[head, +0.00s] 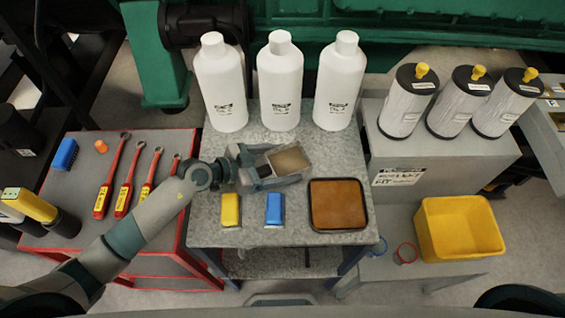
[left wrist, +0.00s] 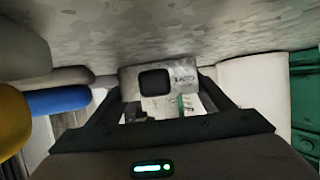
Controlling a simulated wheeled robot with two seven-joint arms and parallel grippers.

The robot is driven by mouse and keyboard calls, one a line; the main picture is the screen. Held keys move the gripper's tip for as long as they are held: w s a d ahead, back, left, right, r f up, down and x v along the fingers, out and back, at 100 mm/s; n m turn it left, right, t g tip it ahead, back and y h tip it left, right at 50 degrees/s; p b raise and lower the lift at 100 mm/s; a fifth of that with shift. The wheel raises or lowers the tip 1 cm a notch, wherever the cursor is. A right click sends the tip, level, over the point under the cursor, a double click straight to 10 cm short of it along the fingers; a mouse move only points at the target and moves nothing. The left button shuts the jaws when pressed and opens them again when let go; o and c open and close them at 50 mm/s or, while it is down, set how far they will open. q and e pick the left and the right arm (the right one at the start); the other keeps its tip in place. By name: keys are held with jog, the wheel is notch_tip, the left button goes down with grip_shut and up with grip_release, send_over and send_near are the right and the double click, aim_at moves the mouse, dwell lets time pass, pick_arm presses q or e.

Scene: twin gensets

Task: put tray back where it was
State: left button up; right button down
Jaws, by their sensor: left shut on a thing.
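A dark-rimmed square tray (head: 338,228) with a brown-orange floor lies flat and empty at the front right of the grey table (head: 215,160). My left gripper (head: 283,166) is above the middle of the table, behind and left of the tray and apart from it. It is shut on a small grey box (head: 290,159) with a tan face. In the left wrist view a grey piece with a dark square (left wrist: 180,75) shows between the fingers. My right gripper is not in view.
Several white bottles (head: 280,88) stand along the table's back. A yellow block (head: 231,209) and a blue block (head: 274,208) lie left of the tray. A red-edged tool bench (head: 85,205) is at left; a yellow bin (head: 460,232) and canisters (head: 455,100) are at right.

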pick_arm(q)
jog(key=shift+r, duration=0.65)
jog(key=r, duration=0.3)
jog(key=shift+s+d+r, duration=0.15)
jog(key=shift+s+d, duration=0.15)
jog(key=shift+d, duration=0.1)
jog(key=s+d+r, duration=0.6)
jog(key=s+d, duration=0.1)
jog(key=d, duration=0.1)
jog(key=shift+r, duration=0.2)
jog(key=n+t+y, duration=0.1)
jog(key=t, duration=0.1)
send_over(285, 170)
jog(key=s+a, duration=0.4)
jog(key=a, duration=0.4)
jog(key=f, duration=0.2)
jog(key=a+r+n+t+b, duration=0.1)
jog(key=a+r, duration=0.3)
jog(key=a, duration=1)
jog(key=shift+w+n+b, duration=0.25)
jog(key=shift+n+b, duration=0.05)
jog(key=shift+b, duration=0.05)
